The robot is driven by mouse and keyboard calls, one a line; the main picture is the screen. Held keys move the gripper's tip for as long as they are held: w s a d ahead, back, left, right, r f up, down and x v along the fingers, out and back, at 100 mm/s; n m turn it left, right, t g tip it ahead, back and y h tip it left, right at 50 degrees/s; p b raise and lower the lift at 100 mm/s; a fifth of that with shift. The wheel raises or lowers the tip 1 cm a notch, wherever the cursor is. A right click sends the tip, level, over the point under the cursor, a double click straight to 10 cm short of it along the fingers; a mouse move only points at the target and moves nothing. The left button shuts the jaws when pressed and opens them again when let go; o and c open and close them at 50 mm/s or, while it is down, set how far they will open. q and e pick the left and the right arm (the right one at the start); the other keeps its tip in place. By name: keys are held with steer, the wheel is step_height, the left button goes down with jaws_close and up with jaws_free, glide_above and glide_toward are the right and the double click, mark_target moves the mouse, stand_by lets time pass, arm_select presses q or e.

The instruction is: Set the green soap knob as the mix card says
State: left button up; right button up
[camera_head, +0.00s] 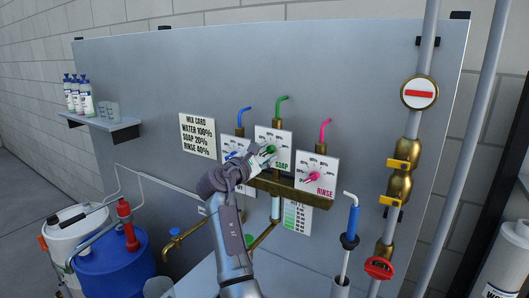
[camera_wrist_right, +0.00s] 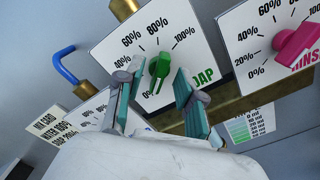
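The green soap knob (camera_wrist_right: 160,66) sits on the white SOAP dial plate (camera_head: 285,143), which is marked in percent. In the right wrist view its narrow end points down, close to the 0% mark. The 20% mark is hidden behind a finger. My left gripper is not in view.
The rinse dial with its pink knob (camera_head: 314,176) is close on the right. The water dial (camera_head: 234,147) is on the left, partly behind my right gripper. A brass manifold (camera_head: 286,190) runs below. A blue drum (camera_head: 115,262) stands at lower left.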

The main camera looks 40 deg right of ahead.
jaws_close()
steer(key=shift+f+m+b, duration=0.15)
steer(key=shift+m+b, duration=0.45)
steer(key=shift+b, duration=0.15)
steer(key=shift+f+m+b, duration=0.1)
steer(key=shift+m+b, duration=1)
steer(key=shift+b, duration=0.05)
steer(key=shift+m+b, duration=1)
steer(key=shift+m, duration=0.1)
steer(key=shift+m+b, duration=0.9)
steer(key=shift+m, duration=0.2)
